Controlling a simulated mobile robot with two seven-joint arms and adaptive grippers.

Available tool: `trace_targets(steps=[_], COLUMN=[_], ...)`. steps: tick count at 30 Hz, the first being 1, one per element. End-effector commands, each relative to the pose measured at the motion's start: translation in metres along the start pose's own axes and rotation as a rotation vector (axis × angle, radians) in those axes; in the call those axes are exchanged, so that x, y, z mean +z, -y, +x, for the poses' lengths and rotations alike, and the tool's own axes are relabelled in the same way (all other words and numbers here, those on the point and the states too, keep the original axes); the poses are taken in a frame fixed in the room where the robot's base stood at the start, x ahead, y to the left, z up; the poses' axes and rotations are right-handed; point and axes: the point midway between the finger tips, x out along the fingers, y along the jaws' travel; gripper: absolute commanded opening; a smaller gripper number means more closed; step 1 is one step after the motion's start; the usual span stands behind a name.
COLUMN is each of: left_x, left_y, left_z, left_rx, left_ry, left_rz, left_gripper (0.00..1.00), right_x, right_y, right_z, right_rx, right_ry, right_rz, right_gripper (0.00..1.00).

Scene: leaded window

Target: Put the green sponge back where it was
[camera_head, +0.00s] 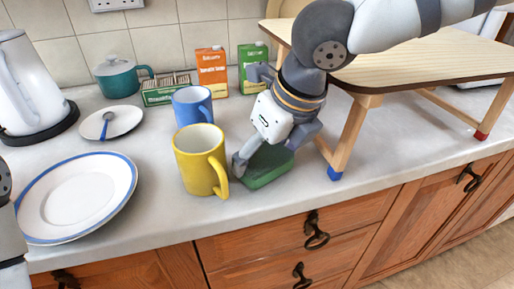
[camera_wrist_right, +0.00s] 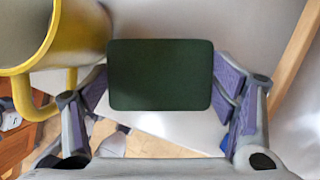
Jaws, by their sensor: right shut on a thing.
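The green sponge (camera_head: 266,172) is at the front of the grey worktop, just right of the yellow mug (camera_head: 197,160). My right gripper (camera_head: 270,155) reaches down over it and is shut on it. In the right wrist view the sponge (camera_wrist_right: 160,75) shows as a dark green block between the two fingers of the right gripper (camera_wrist_right: 162,88). I cannot tell whether the sponge touches the worktop. My left gripper is not in view; only a piece of my left side shows at the left edge.
A blue mug (camera_head: 192,105) stands behind the yellow one. A blue-rimmed plate (camera_head: 76,198) lies at left. A wooden stand (camera_head: 400,72) with a blue-footed leg (camera_head: 345,150) rises right of the sponge. The worktop's front edge is close. Cartons (camera_head: 211,72) stand at the back.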

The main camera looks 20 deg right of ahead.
Motion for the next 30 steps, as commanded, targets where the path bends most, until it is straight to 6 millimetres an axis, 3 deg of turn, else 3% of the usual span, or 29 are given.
trace_targets(steps=[11,12,14,24,30], left_x=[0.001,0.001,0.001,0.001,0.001], left_y=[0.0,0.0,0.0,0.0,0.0], left_z=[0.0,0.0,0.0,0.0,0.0], left_rx=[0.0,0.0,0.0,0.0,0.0], left_ry=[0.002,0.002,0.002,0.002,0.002], left_rz=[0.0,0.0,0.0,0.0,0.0], left_gripper=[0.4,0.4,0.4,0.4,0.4], right_x=[-0.003,-0.003,-0.003,-0.002,-0.001], right_y=[0.001,0.001,0.001,0.001,0.002], right_z=[0.01,0.009,0.009,0.008,-0.029], right_rx=[0.001,0.001,0.001,0.001,0.001], right_ry=[0.001,0.002,0.002,0.002,0.008], right_rz=[-0.003,-0.003,-0.003,-0.003,-0.001], right_gripper=[0.56,0.87,0.98,0.98,0.98])
